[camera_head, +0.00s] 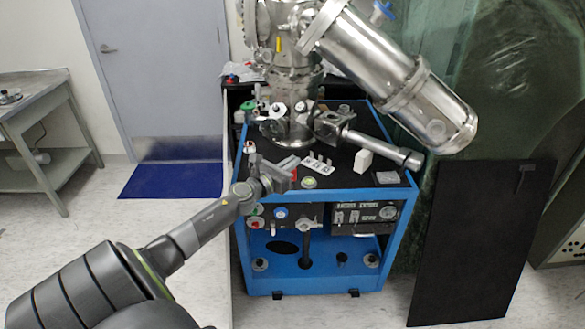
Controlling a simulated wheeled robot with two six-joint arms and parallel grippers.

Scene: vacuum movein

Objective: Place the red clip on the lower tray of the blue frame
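The blue frame (409,201) is a cart with a black top and an open lower part. Its lower tray (322,283) is a blue floor near the ground, with a dark oval hole and several small dark fittings on it. My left gripper (282,172) is over the front left edge of the cart top, above the lower tray. A small red piece (294,174), which may be the red clip, shows right at its fingers. At this size I cannot tell whether the fingers are shut on it. My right gripper is not in view.
A large steel vacuum chamber (390,75) stands on the cart top and overhangs to the right. A front panel (365,215) with gauges and knobs sits above the lower tray. A black board (470,240) leans at the right.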

